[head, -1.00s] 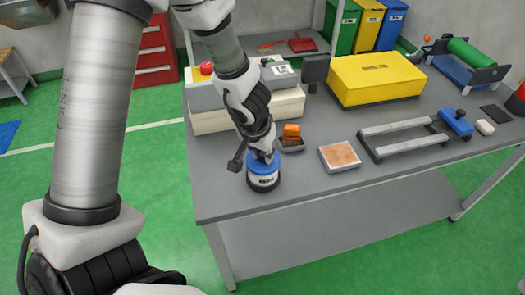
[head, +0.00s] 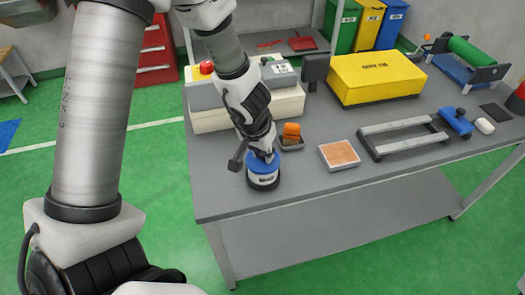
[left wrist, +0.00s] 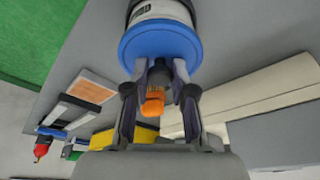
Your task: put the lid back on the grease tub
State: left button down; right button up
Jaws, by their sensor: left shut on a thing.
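The grease tub (head: 264,182) is a short round tub with a white label and dark bands, upright near the front left edge of the grey bench. Its blue lid (head: 258,168) is over the tub's top and looks level and lined up with it. I cannot tell whether it is fully seated. My left gripper (head: 264,155) points down and is shut on the lid's dark knob. In the left wrist view the blue lid (left wrist: 147,52) fills the top middle, with the knob between the fingers (left wrist: 160,70) and the tub's label (left wrist: 150,10) beyond it.
A small tray with an orange block (head: 291,131) stands close behind the tub. A square tan-topped pad (head: 339,155), a metal frame with a blue end (head: 405,137) and a yellow box (head: 376,78) lie to the right. Pale boxes (head: 212,120) stand behind left.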

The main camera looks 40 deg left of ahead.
dwell(0.4)
pick_arm(q)
jog(key=shift+c, duration=2)
grip_release()
notch_tip(320, 180, up, 7)
jog(key=p, duration=0.8)
grip_shut()
